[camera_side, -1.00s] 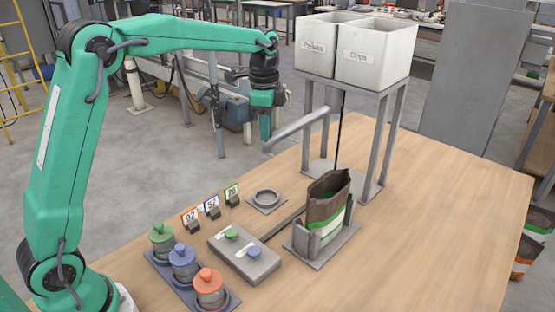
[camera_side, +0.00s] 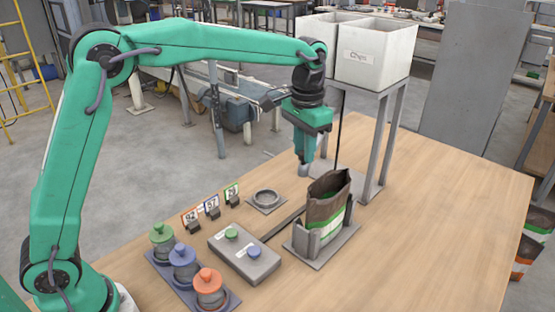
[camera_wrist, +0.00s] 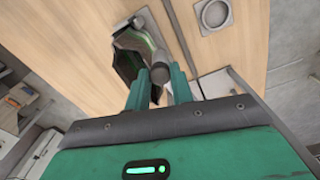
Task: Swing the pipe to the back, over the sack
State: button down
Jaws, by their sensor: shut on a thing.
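My gripper (camera_side: 304,168) points down beside the hopper stand, its fingers closed around the grey pipe. In the wrist view a grey rounded piece, which looks like the pipe (camera_wrist: 159,66), lies at the fingertips (camera_wrist: 161,82) and overlaps the sack (camera_wrist: 125,62) from above. The brown, white and green sack (camera_side: 326,208) stands open-topped in its grey holder (camera_side: 318,250), right of and nearer the camera than my gripper. I cannot tell exactly where the pipe's mouth points.
Two white bins (camera_side: 374,54) sit on the grey stand (camera_side: 388,130). A button box (camera_side: 244,258), a round ring plate (camera_side: 266,198), number cards (camera_side: 211,208) and a rack of green, blue and orange lidded pots (camera_side: 184,262) stand on the left. The table's right side is clear.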

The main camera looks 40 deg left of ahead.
jog(key=w+d+n, duration=0.2)
jog(key=d+n, duration=0.2)
jog(key=d, duration=0.2)
jog(key=shift+w, duration=0.4)
jog(key=shift+d, duration=0.2)
jog(key=c, duration=1.2)
grip_release()
jog(key=shift+w, duration=0.1)
jog(key=shift+c, duration=0.2)
jog(key=shift+o, duration=0.2)
jog(key=shift+a, duration=0.1)
jog(key=shift+r, duration=0.15)
notch_tip(320, 180, up, 8)
jog(key=shift+f, duration=0.25)
jog(key=shift+r, duration=0.1)
